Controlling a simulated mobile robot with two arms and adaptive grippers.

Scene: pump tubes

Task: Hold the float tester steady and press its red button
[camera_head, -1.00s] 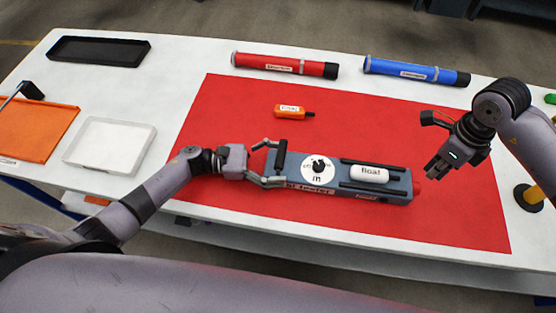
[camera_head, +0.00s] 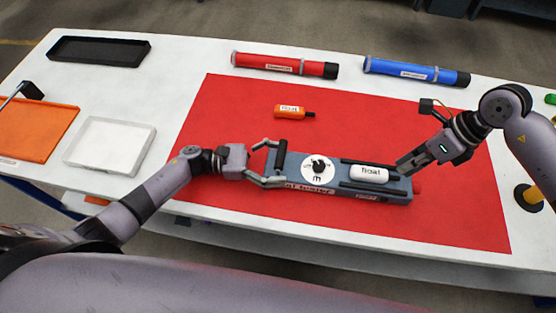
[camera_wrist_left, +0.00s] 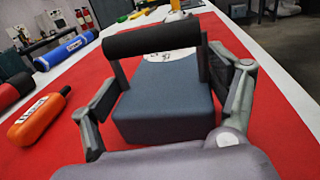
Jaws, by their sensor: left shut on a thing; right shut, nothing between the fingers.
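The float tester (camera_head: 332,177) is a blue-grey box lying on the red mat, with a round white dial (camera_head: 318,168) and a white float (camera_head: 369,174) on top. Its red button (camera_head: 418,187) is on its right end. My left gripper (camera_head: 268,164) is shut on the tester's left end, one finger on each long side. The left wrist view shows the end of the tester (camera_wrist_left: 165,105) and its black handle (camera_wrist_left: 152,38) between these fingers. My right gripper (camera_head: 402,168) is shut and empty, its tips by the tester's right end, just above the button; contact cannot be told.
An orange float bottle (camera_head: 289,112) lies on the red mat (camera_head: 230,115) behind the tester. Red (camera_head: 285,65) and blue (camera_head: 415,72) tubes lie at the back. Black (camera_head: 100,51), white (camera_head: 110,145) and orange (camera_head: 45,132) trays are at the left. The mat in front of the tester is clear.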

